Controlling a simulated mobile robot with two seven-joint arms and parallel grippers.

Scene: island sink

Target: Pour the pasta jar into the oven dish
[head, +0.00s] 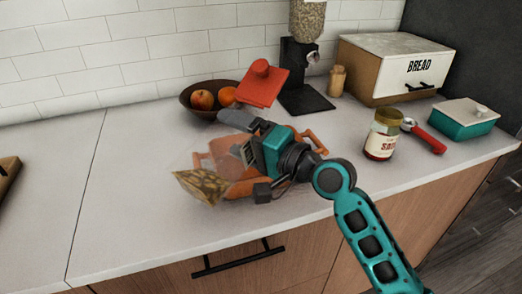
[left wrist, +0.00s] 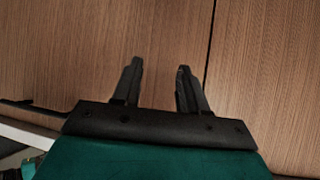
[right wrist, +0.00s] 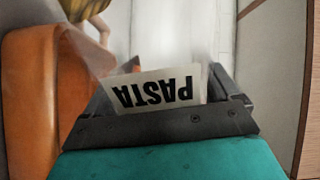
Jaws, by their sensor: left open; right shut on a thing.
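A clear pasta jar (head: 182,160) is tilted, its pasta (head: 203,187) gathered at the lower left end. My right gripper (head: 238,140) is shut on the jar above the oven dish. In the right wrist view the jar's PASTA label (right wrist: 158,91) is upside down between the fingers, with pasta (right wrist: 85,8) at the top left. The orange oven dish (head: 318,140) is partly hidden behind the jar and my gripper; its orange wall (right wrist: 40,95) also shows in the right wrist view. I cannot tell whether pasta lies in it. My left gripper (left wrist: 158,85) is open and empty before wooden cabinet fronts.
A fruit bowl (head: 188,109), a red knobbed lid (head: 262,88) and a dispenser on a black stand (head: 300,72) are behind. A sauce jar (head: 381,140), a red-handled tool (head: 428,138), a teal butter dish (head: 463,122) and a bread box (head: 372,80) are right. The left counter (head: 120,190) is mostly clear.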

